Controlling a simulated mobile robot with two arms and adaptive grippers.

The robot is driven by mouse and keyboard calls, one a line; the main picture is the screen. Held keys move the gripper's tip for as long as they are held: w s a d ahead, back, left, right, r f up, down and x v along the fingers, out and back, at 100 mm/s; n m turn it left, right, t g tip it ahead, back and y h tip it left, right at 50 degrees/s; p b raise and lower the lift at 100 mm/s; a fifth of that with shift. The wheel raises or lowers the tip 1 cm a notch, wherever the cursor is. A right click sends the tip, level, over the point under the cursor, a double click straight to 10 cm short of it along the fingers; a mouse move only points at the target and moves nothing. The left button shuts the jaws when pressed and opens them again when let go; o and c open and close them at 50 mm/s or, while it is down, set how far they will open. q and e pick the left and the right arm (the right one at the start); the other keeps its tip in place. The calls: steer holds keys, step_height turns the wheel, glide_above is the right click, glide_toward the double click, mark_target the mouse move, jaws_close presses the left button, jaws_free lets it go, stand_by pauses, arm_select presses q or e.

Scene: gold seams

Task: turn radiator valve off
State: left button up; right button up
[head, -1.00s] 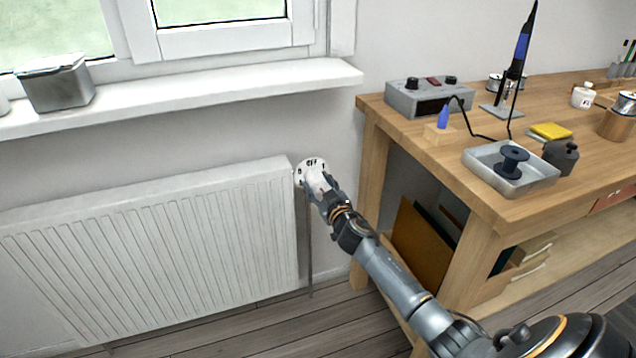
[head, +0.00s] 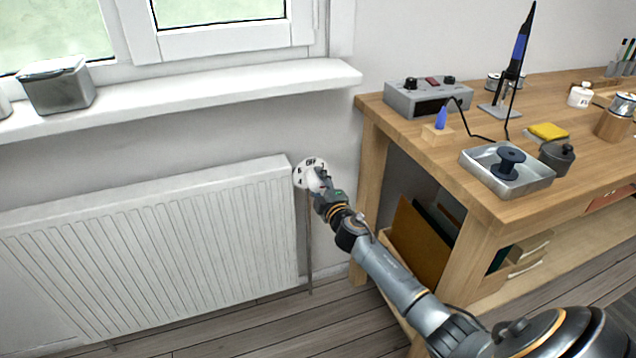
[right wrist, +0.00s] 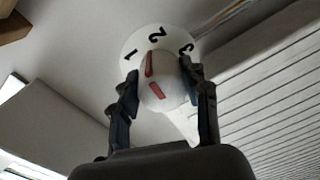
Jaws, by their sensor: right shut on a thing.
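My left gripper is out of view.
A wooden workbench (head: 470,185) stands right of the valve, its near leg close to my right arm. A metal tray (head: 530,187) and a grey soldering station (head: 425,100) are on it. The windowsill (head: 200,98) juts out above the radiator.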

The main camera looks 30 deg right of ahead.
steer(key=n, duration=0.3)
steer(key=shift+n, duration=0.3)
steer(key=n, duration=0.3)
steer(key=shift+r+h, duration=0.1)
steer(key=shift+h, duration=0.2)
steer(key=n, duration=0.3)
steer(key=shift+a, duration=0.1)
steer(key=n, duration=0.2)
steer(key=shift+n+p, duration=0.4)
steer(key=shift+n, duration=1.2)
steer(key=n+p, duration=0.1)
steer(key=n, duration=0.2)
steer(key=shift+a, duration=0.1)
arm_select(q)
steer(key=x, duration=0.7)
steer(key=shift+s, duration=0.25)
arm_select(e)
steer(key=shift+n, duration=0.4)
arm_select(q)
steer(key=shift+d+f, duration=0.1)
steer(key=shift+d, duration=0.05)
